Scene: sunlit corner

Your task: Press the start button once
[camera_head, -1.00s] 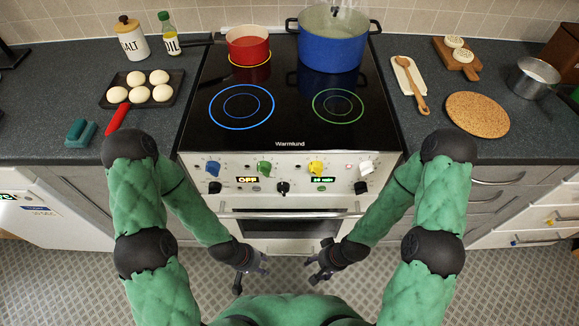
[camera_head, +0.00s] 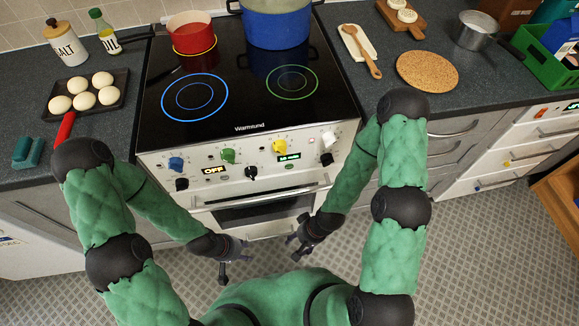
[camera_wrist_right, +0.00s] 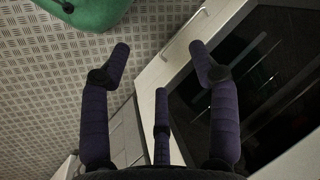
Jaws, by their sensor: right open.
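The stove's control panel (camera_head: 245,160) has coloured knobs, black knobs, an OFF display (camera_head: 213,170) and a green-lit display (camera_head: 289,156). Small buttons sit near the displays; I cannot read which, if any, is a start button. My left gripper (camera_head: 235,260) is low in front of the stove, its fingers spread and empty. My right gripper (camera_head: 297,247) is also low in front of the oven door, open and empty, apart from the panel. In the right wrist view, its spread fingers (camera_wrist_right: 158,62) show over the floor and the dark oven front.
A red pot (camera_head: 190,28) and a blue pot (camera_head: 275,25) stand on the hob. The right counter holds a cork mat (camera_head: 427,70) and green crate (camera_head: 550,60). At far right is a unit with a lit display (camera_head: 570,108). Floor before the stove is clear.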

